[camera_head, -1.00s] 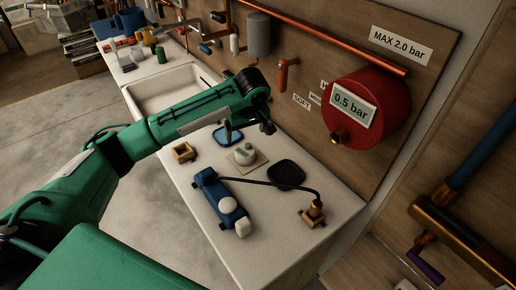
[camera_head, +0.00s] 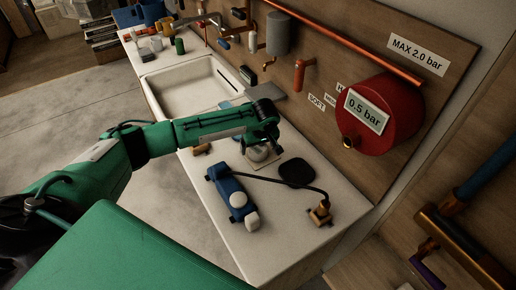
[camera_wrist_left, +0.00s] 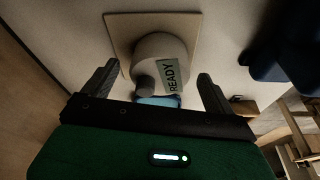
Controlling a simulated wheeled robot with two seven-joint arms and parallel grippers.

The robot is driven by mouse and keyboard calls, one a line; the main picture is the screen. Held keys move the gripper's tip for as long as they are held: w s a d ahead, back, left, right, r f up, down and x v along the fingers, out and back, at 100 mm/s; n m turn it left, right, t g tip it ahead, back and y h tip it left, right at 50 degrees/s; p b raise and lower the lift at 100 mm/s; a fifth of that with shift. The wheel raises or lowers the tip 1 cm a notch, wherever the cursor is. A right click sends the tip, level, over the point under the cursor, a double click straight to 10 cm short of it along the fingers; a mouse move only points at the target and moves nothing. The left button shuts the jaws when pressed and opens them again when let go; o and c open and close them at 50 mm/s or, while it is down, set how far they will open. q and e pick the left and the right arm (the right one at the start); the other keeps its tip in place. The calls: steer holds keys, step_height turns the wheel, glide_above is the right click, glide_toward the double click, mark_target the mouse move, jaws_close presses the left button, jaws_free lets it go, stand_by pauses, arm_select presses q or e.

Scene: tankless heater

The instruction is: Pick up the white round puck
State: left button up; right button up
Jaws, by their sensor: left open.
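A white round puck with a READY label and a grey knob shows in the left wrist view (camera_wrist_left: 165,55). It sits on a square beige plate (camera_wrist_left: 116,27). In the head view, the puck (camera_head: 258,154) is partly hidden by my left gripper (camera_head: 268,142), which is just over it. In the left wrist view, my left gripper (camera_wrist_left: 158,75) is open, with one finger on each side of the puck's near part. Both fingers look apart from it. My right gripper is out of view.
A blue pump-like device (camera_head: 231,195) with white round caps lies near the puck. A black pad (camera_head: 297,172) and a brass fitting (camera_head: 320,213) with a black cable are to the right. A white sink (camera_head: 185,85) and a red tank (camera_head: 382,108) stand behind.

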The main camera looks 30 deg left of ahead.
mark_target(258, 147)
arm_select(q)
steer(key=shift+x, duration=1.05)
steer(key=shift+c, duration=0.2)
steer(key=c, duration=1.1)
steer(key=shift+c, duration=0.5)
steer(key=shift+r, duration=0.2)
steer(key=shift+r, duration=0.25)
step_height(258, 147, up, 19)
steer(key=b, duration=0.3)
steer(key=shift+r+b, duration=0.15)
steer(key=shift+b, duration=0.2)
